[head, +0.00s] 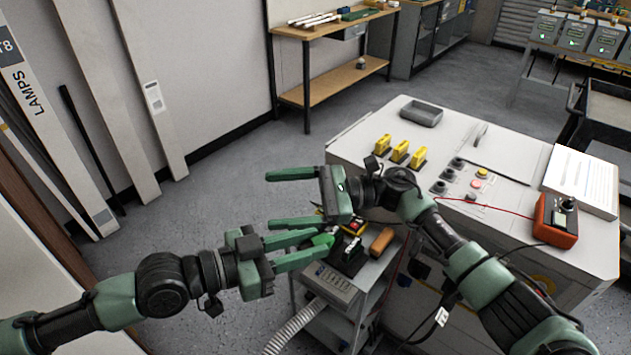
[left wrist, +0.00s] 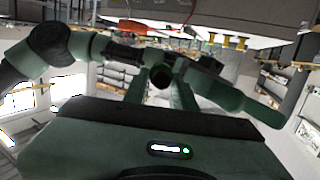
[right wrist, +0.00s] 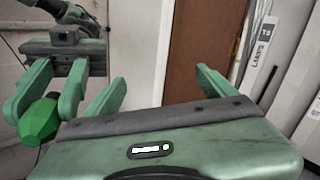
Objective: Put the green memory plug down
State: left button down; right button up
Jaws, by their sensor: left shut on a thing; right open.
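The green memory plug (head: 322,240) is a bright green faceted piece at the fingertips of my left gripper (head: 318,246). In the head view it appears over the small grey cart, in front of a dark holder (head: 347,256). Whether it touches anything below cannot be told. In the right wrist view the plug (right wrist: 40,122) shows clearly, at the ends of the left gripper's fingers. My right gripper (head: 270,198) is open and empty, just behind the left one, its fingers pointing left. The plug cannot be made out in the left wrist view.
The cart carries a grey box with sockets (head: 333,283), a red and yellow piece (head: 354,228) and an orange cylinder (head: 382,240). A large white cabinet (head: 480,245) stands to the right, with yellow handles (head: 400,151) and an orange meter (head: 556,220). Open floor lies left.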

jog(key=s+a+r+n+g+h, duration=0.2)
jog(key=s+r+n+g+h, duration=0.15)
jog(key=r+n, duration=0.35)
notch_tip(320, 180, up, 5)
jog(key=n+t+h, duration=0.6)
jog(key=n+h, duration=0.5)
jog(key=h, duration=0.4)
send_over(316, 240)
jog(key=shift+y, duration=0.25)
notch_tip(316, 240, down, 12)
jog(key=shift+r, duration=0.1)
jog(key=shift+c, duration=0.3)
